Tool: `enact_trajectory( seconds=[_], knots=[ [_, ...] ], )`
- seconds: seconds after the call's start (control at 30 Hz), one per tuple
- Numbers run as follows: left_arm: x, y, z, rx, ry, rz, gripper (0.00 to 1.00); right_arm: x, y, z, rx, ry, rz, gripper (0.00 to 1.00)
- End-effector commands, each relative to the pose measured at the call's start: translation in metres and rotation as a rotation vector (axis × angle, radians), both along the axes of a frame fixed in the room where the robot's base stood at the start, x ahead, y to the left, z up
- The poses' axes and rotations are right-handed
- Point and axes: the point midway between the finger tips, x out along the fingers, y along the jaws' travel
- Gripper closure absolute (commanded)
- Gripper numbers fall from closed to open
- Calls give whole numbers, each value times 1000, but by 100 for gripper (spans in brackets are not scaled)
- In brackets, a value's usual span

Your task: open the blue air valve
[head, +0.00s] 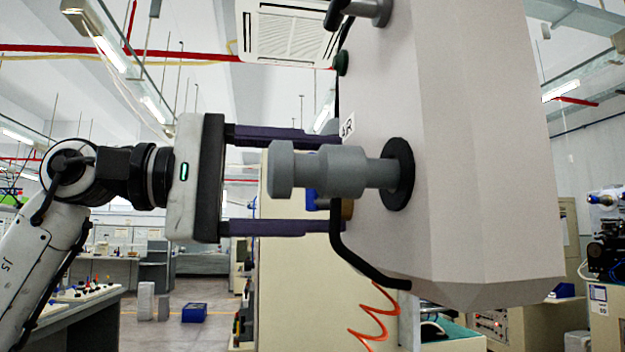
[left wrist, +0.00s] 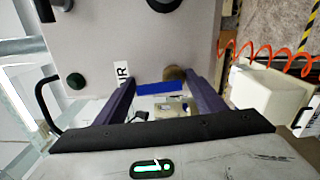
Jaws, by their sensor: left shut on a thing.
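The blue air valve's handle (left wrist: 158,88) shows in the left wrist view as a flat blue bar spanning the space between my finger ends. A brass-coloured round part (left wrist: 175,73) is beside it at the machine wall. In the head view only a sliver of the blue handle (head: 311,196) shows behind the grey spindle, with some of the brass part (head: 347,209) below. My left gripper (head: 322,183) reaches in from the left with its purple fingers wide apart, shut on the blue handle (left wrist: 160,82). My right gripper is in neither view.
A grey stepped spindle (head: 320,172) sticks out of the pale machine housing (head: 480,150), in front of my fingers in the head view. An AIR label (head: 347,126) is on the housing beside the upper finger. A black curved bar (head: 350,262) and an orange coiled hose (head: 368,325) are below.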

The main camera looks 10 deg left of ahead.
Motion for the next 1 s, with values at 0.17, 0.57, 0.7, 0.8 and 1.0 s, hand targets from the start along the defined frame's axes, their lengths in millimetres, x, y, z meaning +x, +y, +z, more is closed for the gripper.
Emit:
enact_trajectory(
  seconds=[0.17, 0.57, 0.7, 0.8, 1.0],
  knots=[
    [-2, 2, 7, 12, -73, 5, 59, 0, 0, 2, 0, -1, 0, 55],
    [-3, 2, 7, 29, -115, 5, 59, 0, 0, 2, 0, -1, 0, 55],
    [-3, 2, 7, 29, -115, 5, 59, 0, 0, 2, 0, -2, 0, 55],
    [-3, 2, 7, 29, -116, 5, 35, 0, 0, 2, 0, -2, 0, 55],
    [-3, 1, 5, 33, -110, 4, 20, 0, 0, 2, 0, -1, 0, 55]
  ],
)
